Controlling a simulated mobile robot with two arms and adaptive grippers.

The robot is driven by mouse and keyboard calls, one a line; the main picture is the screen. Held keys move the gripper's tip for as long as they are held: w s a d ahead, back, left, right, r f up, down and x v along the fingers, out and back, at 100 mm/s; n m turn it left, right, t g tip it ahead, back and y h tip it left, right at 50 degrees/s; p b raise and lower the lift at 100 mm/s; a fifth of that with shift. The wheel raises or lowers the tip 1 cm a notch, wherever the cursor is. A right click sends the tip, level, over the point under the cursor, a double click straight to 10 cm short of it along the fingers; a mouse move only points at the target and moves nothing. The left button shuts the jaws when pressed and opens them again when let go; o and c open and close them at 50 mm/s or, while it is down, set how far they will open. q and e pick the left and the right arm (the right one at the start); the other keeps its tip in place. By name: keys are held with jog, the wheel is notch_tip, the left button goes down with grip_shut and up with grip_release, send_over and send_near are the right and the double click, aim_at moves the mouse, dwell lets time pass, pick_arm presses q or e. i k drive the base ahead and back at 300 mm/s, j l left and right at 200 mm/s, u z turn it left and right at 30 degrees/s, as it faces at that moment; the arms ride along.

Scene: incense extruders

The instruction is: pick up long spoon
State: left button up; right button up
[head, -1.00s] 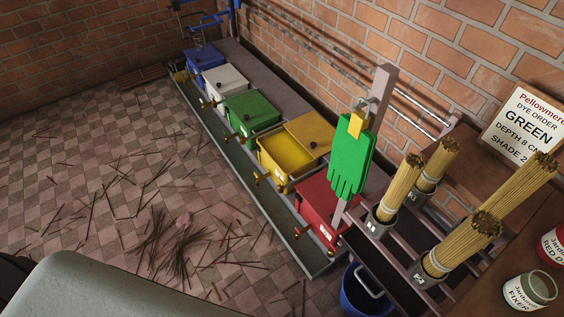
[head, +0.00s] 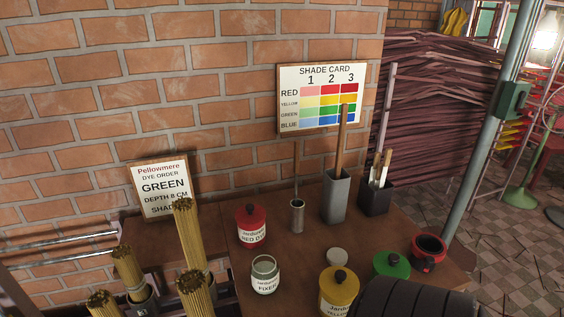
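I cannot tell for sure which handle is the long spoon's. A thin upright stick (head: 297,168) stands in a small round metal cup (head: 297,216) on the brown table. A longer, wider wooden handle (head: 341,143) rises from a tall grey square holder (head: 335,199) to its right, overlapping the shade card in the picture. Several shorter tools (head: 380,168) stand in a dark square holder (head: 376,197) further right. The lower ends of all these are hidden inside their holders.
On the table (head: 311,254) stand a red dye jar (head: 251,228), a fixer jar (head: 265,275), yellow (head: 338,291) and green (head: 391,266) jars, and a red-and-black pot (head: 428,252). Stick bundles (head: 189,236) stand at left. A brick wall (head: 210,90) carrying a shade card (head: 321,97) is behind.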

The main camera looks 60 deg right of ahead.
aim_at(297, 143)
jog(key=l+z, duration=0.1)
jog(key=z, duration=0.75)
jog(key=l+z, duration=0.15)
jog(key=z, duration=0.7)
jog(key=l+u, duration=0.15)
jog(key=u, duration=0.25)
jog(key=k+l+u, duration=0.1)
jog(key=u, duration=0.25)
jog(key=l+u, duration=0.1)
jog(key=u, duration=0.3)
jog(key=k+l+u, duration=0.1)
jog(key=u, duration=0.25)
